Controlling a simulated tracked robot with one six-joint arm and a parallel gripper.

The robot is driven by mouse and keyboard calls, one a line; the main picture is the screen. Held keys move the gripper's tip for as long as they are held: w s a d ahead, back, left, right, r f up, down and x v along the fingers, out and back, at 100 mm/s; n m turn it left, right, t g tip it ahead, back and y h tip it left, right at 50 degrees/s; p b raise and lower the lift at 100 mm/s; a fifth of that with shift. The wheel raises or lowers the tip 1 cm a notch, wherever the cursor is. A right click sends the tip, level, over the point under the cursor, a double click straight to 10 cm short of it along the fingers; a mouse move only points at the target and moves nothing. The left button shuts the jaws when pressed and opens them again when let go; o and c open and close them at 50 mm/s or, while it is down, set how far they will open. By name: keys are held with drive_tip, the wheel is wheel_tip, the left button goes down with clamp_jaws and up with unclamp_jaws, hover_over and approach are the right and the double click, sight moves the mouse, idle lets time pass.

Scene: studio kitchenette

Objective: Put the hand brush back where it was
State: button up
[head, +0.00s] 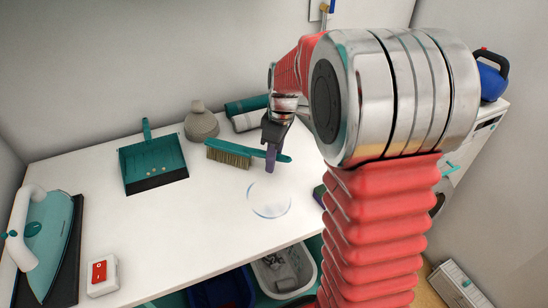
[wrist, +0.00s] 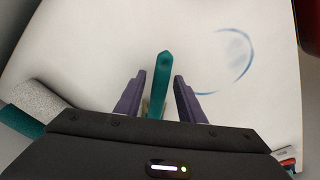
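The hand brush (head: 228,152), teal with tan bristles, lies at the back middle of the white table, its handle pointing right. In the wrist view its teal handle (wrist: 163,80) points away between my fingers. My gripper (head: 271,158) is down at the handle. In the wrist view my gripper (wrist: 159,88) is open, its two purple fingers on either side of the handle with a gap on each side. The bristles are mostly hidden in the wrist view by the gripper body.
A teal dustpan (head: 153,165) with several small yellowish bits lies left of the brush. An iron (head: 50,235) and red switch box (head: 102,275) are at left.

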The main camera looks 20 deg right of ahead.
wheel_tip(320, 180, up, 13)
drive_tip(key=s+d, duration=0.1)
idle(0.7)
drive_tip(key=shift+r, duration=0.1)
drive_tip(key=s+a+m+t, duration=0.1)
drive_tip(key=s+a+m, duration=0.2)
drive_tip(key=s, duration=0.4)
drive_tip(key=s+a+f+m+t, duration=0.1)
drive_tip(key=s+a+m+t, duration=0.1)
drive_tip(key=s, duration=0.5)
drive_tip(key=s+a+f+m+t+h, duration=0.1)
drive_tip(key=s+a+m, duration=0.3)
drive_tip(key=s+a, duration=0.2)
drive_tip(key=shift+s+a+t, duration=0.25)
drive_tip(key=shift+s+t, duration=0.05)
drive_tip(key=shift+s, duration=0.45)
drive_tip(key=shift+c, duration=0.5)
drive_tip(key=shift+s, duration=0.1)
